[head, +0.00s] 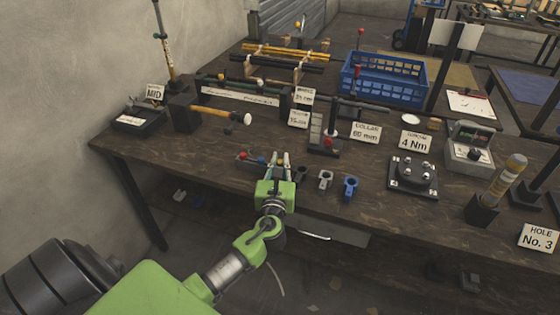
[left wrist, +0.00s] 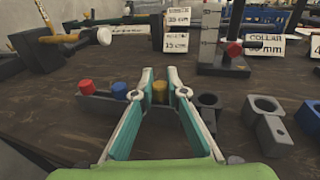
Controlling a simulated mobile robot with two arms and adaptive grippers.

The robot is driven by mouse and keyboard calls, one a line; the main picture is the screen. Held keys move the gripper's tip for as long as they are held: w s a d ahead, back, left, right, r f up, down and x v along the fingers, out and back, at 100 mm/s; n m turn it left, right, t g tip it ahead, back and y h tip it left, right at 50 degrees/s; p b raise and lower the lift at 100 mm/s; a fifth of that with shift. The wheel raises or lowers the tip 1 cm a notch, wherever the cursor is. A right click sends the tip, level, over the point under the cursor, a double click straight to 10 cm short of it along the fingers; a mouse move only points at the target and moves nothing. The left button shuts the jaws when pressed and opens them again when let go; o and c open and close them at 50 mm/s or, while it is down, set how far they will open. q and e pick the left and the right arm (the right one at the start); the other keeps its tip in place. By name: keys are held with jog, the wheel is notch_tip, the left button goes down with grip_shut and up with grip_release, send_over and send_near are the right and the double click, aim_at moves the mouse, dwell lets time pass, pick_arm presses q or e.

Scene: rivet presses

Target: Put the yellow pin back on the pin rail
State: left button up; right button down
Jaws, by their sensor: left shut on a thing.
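The pin rail (left wrist: 100,104) is a low dark bar near the front of the bench. It carries a red pin (left wrist: 86,86) and a blue pin (left wrist: 119,90), both upright; in the head view the red pin (head: 243,155) and blue pin (head: 261,159) show left of my gripper. My left gripper (head: 280,158) is at the rail's right end. In the left wrist view its fingers (left wrist: 162,88) are closed on the yellow pin (left wrist: 160,92), to the right of the blue pin. The pin's lower part is hidden, so I cannot tell whether it is seated. My right gripper is out of view.
Grey and blue clamp-like parts stand right of the rail, the blue one (head: 350,186) farthest right. Behind are a lever press (head: 323,137) and a yellow-handled tool (head: 212,112). A round fixture (head: 413,172) stands farther right. The bench front edge is close to my arm.

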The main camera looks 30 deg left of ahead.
pick_arm(q)
jog(key=shift+f, duration=0.4)
jog(key=o, duration=0.9)
jog(key=shift+c, duration=0.2)
jog(key=shift+s+d, duration=0.1)
jog(key=v, duration=1.2)
